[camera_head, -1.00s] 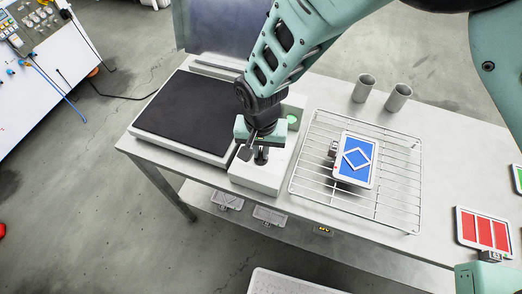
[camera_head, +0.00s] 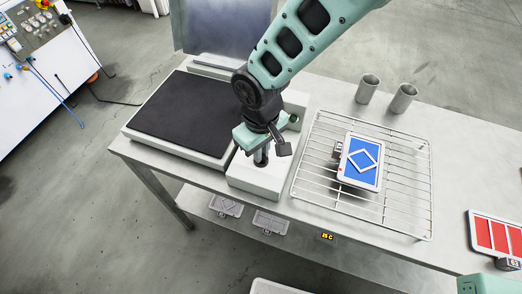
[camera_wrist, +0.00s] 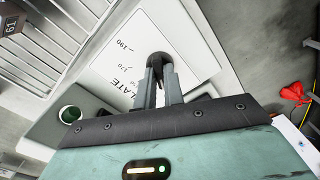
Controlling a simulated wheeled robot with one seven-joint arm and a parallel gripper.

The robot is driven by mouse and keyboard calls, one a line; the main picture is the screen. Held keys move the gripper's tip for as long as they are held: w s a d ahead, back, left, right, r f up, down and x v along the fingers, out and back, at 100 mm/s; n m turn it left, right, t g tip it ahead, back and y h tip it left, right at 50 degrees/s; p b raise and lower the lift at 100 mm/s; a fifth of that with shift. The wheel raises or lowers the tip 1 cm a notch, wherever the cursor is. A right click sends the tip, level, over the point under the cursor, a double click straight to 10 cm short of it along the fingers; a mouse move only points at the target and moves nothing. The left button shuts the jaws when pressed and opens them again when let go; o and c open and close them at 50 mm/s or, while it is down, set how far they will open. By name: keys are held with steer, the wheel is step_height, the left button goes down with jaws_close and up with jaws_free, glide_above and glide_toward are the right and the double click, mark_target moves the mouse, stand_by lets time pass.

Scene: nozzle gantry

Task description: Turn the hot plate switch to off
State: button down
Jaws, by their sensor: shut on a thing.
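The hot plate (camera_head: 180,116) is a black square slab in a white housing at the left of the table. Its white control box (camera_head: 258,180) stands beside it, under my gripper. My gripper (camera_head: 262,157) points down and is shut on the dark switch knob, which it mostly hides in the head view. In the wrist view the fingers (camera_wrist: 160,84) hold the knob (camera_wrist: 160,60) from both sides. Printed numbers and part of the word "PLATE" show near it. A round lamp (camera_wrist: 70,114) on the box looks dark green.
A wire rack (camera_head: 404,222) with a blue panel (camera_head: 362,162) stands right of the control box. Two grey cups (camera_head: 403,98) stand behind it. A red striped panel (camera_head: 494,236) is at the right edge. Small trays (camera_head: 270,222) lie below on the lower shelf.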

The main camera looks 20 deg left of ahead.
steer(key=shift+r+n, duration=0.1)
steer(key=shift+n, duration=0.5)
steer(key=c, duration=1.5)
jaws_free()
step_height(320, 180, up, 17)
steer(key=b, duration=0.3)
steer(key=shift+r+b, duration=0.2)
steer(key=shift+b, duration=0.15)
steer(key=shift+d, duration=0.1)
steer(key=s+d+m, duration=0.1)
steer(key=s+d, duration=0.2)
steer(key=d, duration=0.5)
steer(key=s+d+f+m, duration=0.1)
steer(key=s+d, duration=0.3)
steer(key=d, duration=0.4)
steer(key=s+d+f+m, duration=0.1)
steer(key=s+d+m, duration=0.2)
steer(key=d, duration=0.5)
steer(key=shift+s+d+y, duration=0.2)
steer(key=shift+s+y, duration=0.1)
steer(key=shift+s, duration=0.4)
